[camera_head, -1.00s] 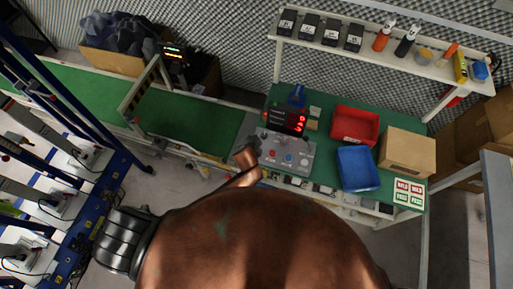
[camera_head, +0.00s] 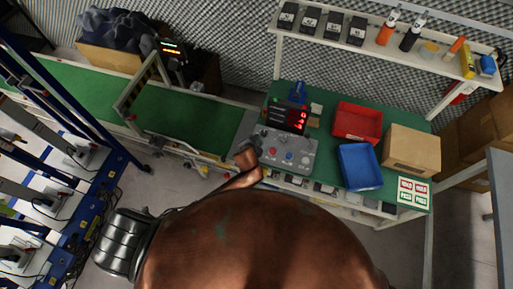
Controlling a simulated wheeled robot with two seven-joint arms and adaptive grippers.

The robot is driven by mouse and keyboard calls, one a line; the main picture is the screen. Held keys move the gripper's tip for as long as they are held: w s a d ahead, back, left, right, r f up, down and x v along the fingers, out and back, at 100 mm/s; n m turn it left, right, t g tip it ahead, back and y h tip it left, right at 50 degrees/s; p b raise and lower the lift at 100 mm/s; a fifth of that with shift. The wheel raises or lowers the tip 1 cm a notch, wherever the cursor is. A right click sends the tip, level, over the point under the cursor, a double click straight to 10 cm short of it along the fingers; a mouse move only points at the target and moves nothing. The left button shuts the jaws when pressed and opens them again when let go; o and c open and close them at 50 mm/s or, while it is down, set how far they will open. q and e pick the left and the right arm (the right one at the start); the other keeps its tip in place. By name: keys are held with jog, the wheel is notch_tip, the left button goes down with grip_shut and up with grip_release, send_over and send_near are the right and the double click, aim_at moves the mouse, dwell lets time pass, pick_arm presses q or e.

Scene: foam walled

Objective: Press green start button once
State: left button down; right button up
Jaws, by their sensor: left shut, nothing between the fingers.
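A grey control box (camera_head: 294,144) sits on the green-topped workbench, with small red and blue buttons on its upper face. I cannot make out a green button; the left end of the box is partly behind my gripper. My copper-coloured arm fills the bottom middle. My right gripper is not in view.
A display with red digits (camera_head: 290,116) stands behind the box. A red bin (camera_head: 357,122), a blue bin (camera_head: 360,167) and a cardboard box (camera_head: 411,149) stand to the right. A shelf (camera_head: 375,50) runs above the bench. A green conveyor (camera_head: 188,120) lies to the left.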

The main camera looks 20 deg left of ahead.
pick_arm(q)
notch_tip(320, 180, down, 4)
jog(key=b, duration=0.2)
jog(key=shift+b, duration=0.4)
jog(key=shift+f+b, duration=0.3)
jog(key=shift+f, duration=0.25)
jog(key=shift+f, duration=0.1)
dwell(0.5)
jog(key=shift+f, duration=0.3)
